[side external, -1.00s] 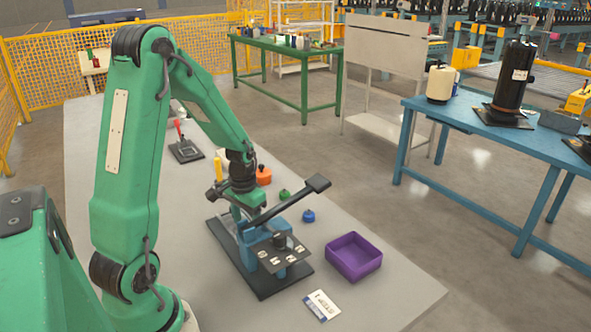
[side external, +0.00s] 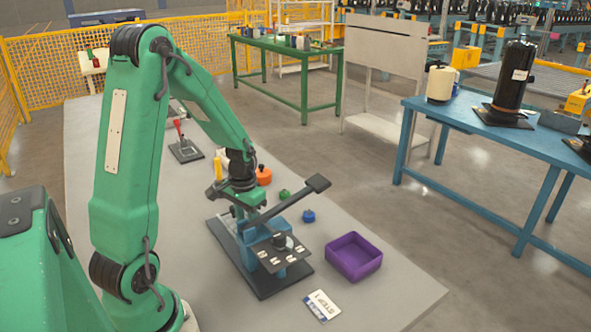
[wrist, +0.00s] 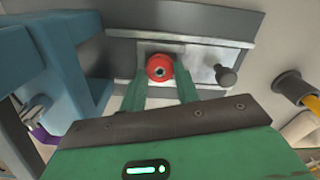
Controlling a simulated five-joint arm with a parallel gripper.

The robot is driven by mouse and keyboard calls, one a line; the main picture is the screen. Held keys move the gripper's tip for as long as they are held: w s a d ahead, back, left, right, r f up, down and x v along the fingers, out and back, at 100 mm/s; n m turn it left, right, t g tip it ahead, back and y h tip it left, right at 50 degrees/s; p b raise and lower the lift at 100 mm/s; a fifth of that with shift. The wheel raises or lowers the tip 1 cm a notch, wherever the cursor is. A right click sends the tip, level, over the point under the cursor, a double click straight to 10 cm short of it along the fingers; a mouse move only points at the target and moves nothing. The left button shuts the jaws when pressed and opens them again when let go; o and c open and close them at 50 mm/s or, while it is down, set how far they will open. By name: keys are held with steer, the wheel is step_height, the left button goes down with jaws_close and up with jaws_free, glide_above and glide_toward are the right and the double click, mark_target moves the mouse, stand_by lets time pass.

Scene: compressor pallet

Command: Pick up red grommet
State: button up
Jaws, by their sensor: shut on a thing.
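The red grommet (wrist: 160,67) is a small round ring with a dark centre, seen in the wrist view against a pale metal plate (wrist: 206,64). My gripper (wrist: 161,78) has its two green fingers on either side of the grommet and is shut on it. Whether the grommet is clear of the plate I cannot tell. In the side view the grommet and the fingertips are hidden behind the blue press fixture (side external: 259,251) and its dark lever.
The fixture's blue body (wrist: 80,60) stands close on the left in the wrist view. A dark knob (wrist: 226,76) is just right of the grommet. In the side view, a purple bin (side external: 352,257), a blue part (side external: 308,216) and a white card (side external: 321,305) lie on the grey table.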

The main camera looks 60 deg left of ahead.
step_height(320, 180, up, 10)
steer(key=shift+f, duration=0.15)
stand_by(0.4)
